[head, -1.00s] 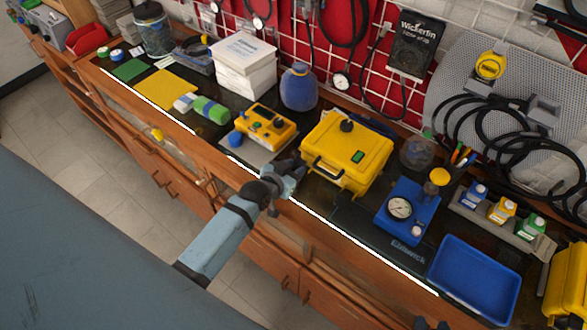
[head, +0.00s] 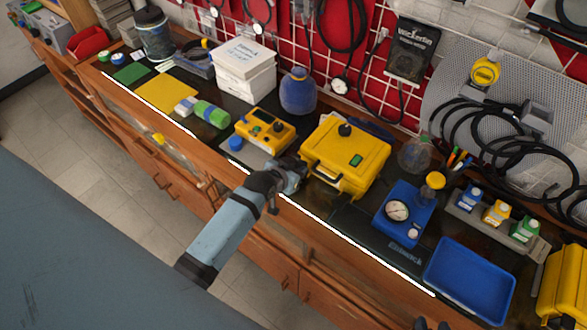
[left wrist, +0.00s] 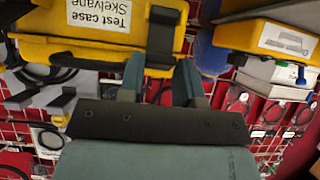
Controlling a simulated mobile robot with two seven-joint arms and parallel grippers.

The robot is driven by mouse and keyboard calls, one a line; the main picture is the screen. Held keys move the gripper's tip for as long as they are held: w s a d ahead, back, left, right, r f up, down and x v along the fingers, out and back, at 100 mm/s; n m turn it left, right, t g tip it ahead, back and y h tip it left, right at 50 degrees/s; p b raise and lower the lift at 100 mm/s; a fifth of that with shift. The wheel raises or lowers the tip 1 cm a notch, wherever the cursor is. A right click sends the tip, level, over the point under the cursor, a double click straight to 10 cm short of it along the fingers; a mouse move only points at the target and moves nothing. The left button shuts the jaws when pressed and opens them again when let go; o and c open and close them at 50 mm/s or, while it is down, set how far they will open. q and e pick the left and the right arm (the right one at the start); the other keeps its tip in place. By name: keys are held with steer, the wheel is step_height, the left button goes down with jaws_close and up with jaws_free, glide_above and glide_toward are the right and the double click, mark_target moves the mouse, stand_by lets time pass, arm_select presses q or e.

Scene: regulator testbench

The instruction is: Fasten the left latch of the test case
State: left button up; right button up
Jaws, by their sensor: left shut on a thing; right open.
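The yellow test case (head: 347,152) stands on the bench with its lid down and a dark knob on top. My left gripper (head: 297,172) is at the case's front left corner. In the left wrist view its fingers (left wrist: 160,80) are shut on the latch, though the contact is partly hidden. My right gripper (head: 431,324) barely shows at the bottom edge, its fingertips apart, empty.
A yellow meter box (head: 264,131) stands left of the case. A blue gauge block (head: 404,212) and an empty blue tray (head: 470,280) are to the right. The bench's white front edge (head: 350,245) runs just below the left gripper.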

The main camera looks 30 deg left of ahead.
mark_target(303, 161)
arm_select(q)
steer(key=shift+w+d+r+g+y, duration=0.15)
steer(key=shift+w+r+g, duration=0.2)
steer(key=shift+w+g, duration=0.55)
steer(key=shift+w+r+g+y, duration=0.15)
steer(key=shift+w+r+g, duration=0.25)
steer(key=shift+g, duration=0.8)
steer(key=shift+f, duration=0.1)
steer(key=o, duration=0.9)
